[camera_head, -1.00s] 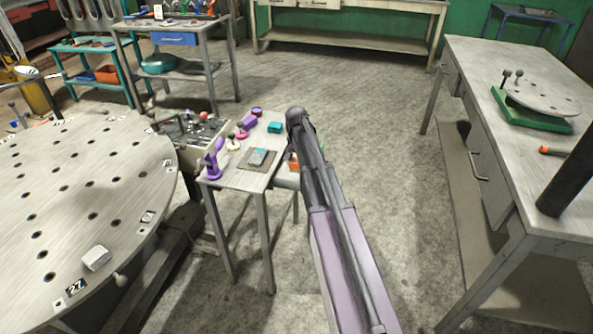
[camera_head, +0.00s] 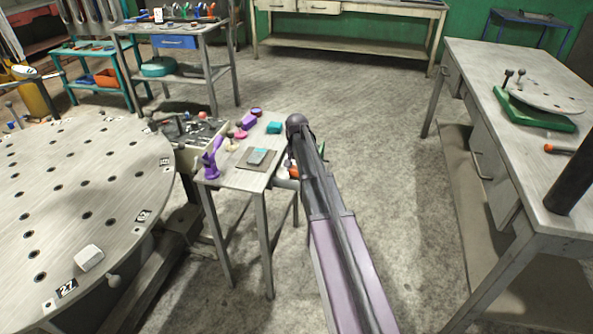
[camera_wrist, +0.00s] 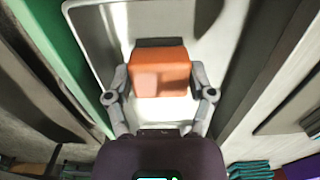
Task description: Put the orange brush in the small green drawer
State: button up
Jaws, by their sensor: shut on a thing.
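The orange brush (camera_wrist: 160,74) is between the two fingers of my gripper (camera_wrist: 160,88) in the wrist view, its orange block facing the camera with a dark band at its far edge. My gripper is shut on it. Below it shows a pale, round-cornered tray-like surface (camera_wrist: 97,28), with a green strip (camera_wrist: 52,62) along the left. I cannot tell whether this is the small green drawer, or how high the brush is above it. In the head view a bit of orange (camera_head: 293,171) shows beside the small table; my arm hides most of the gripper there.
A large holed round table (camera_head: 80,200) is at left, a long workbench (camera_head: 500,70) at right.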

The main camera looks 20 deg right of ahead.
jog(key=shift+f, duration=0.15)
jog(key=o, duration=1)
jog(key=shift+c, duration=0.2)
notch_tip(320, 180, up, 12)
jog(key=p, duration=1.2)
dwell(0.3)
jog(key=s+a+n, duration=0.3)
jog(key=s+a, duration=0.4)
jog(key=s, duration=0.6)
jog(key=s+a+n, duration=0.4)
jog(key=s+a, duration=0.4)
jog(key=s, duration=0.5)
jog(key=shift+s+a, duration=0.15)
jog(key=shift+s, duration=0.05)
